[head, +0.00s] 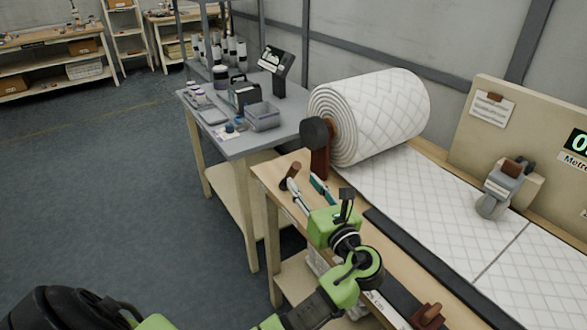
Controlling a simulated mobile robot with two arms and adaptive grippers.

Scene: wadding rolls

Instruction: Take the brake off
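A large roll of white quilted wadding (385,110) lies at the far end of the workbench, its sheet running forward along the top. A short brown handle with a dark end (291,173) stands at the bench's left edge; I cannot tell for sure which part is the brake. My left gripper (296,190) is just below this handle, its slim grey end pointing at it. Contact and finger opening are too small to tell. My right gripper is out of view.
A teal-handled tool (321,187) lies beside my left gripper. A dark rail (430,258) runs along the sheet. A grey device (498,190) stands on the sheet before a display board (520,130). A grey side table (240,140) holds bins and jars. Floor at left is clear.

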